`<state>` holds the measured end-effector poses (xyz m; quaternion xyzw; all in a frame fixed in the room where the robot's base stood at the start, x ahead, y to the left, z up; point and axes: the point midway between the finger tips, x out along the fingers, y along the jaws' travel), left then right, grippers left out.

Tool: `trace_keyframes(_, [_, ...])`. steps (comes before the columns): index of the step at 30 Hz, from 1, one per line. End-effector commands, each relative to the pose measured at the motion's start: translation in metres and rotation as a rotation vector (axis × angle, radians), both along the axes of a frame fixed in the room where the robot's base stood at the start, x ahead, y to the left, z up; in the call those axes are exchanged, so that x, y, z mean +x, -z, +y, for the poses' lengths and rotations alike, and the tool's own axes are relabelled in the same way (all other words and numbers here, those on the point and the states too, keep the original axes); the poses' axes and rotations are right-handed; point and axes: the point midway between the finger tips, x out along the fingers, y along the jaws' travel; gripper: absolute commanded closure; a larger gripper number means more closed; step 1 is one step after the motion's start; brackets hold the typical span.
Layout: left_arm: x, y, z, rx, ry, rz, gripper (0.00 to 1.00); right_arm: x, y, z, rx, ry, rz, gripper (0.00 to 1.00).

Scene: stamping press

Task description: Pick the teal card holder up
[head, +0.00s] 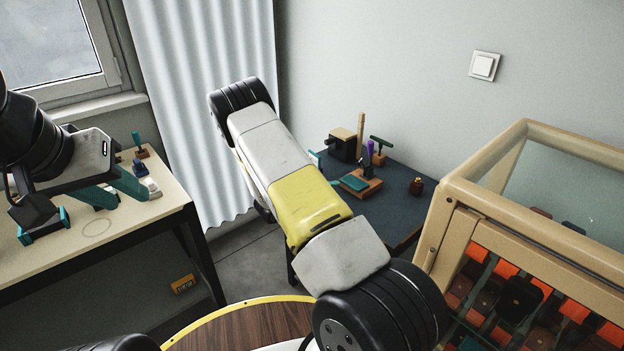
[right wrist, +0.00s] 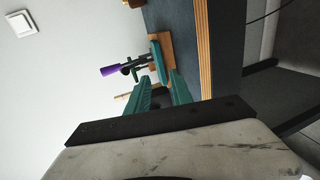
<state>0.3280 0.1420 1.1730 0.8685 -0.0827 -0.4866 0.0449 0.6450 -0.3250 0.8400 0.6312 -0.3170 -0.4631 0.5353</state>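A flat teal piece (head: 354,183), which I take for the card holder, rests on a brown wooden block on the dark blue table. In the right wrist view a teal piece (right wrist: 158,62) shows just beyond the fingertips. My right gripper (right wrist: 160,82) is open, its teal fingers apart with nothing clearly between them. In the head view it is mostly hidden behind my yellow and grey arm. My left gripper (head: 118,190) is open and empty over the cream table at the left.
The dark blue table (head: 400,200) also holds a black box (head: 343,146), a purple-handled tool (head: 370,150), a teal-handled tool (head: 381,143) and a small brown item (head: 416,186). A tan-framed glass case (head: 480,190) stands close on the right. The cream table (head: 165,200) holds small stamps.

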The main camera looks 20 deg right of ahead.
Motion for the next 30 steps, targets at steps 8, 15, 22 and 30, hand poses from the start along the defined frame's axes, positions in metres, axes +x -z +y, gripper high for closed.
trace_keyframes(8, [0.0,0.0,0.0,0.0,0.0,0.0,0.64,0.012,0.009,-0.032,0.001,0.002,-0.001,0.73])
trace_keyframes(15, [0.0,0.0,0.0,0.0,0.0,0.0,0.64,0.025,0.018,-0.065,0.001,0.002,-0.001,0.73])
trace_keyframes(22, [0.0,0.0,0.0,0.0,0.0,0.0,0.64,0.025,0.017,-0.061,0.003,0.0,-0.001,1.0])
trace_keyframes(30, [0.0,0.0,0.0,0.0,0.0,0.0,0.64,0.026,0.007,-0.061,0.002,0.0,-0.003,1.0])
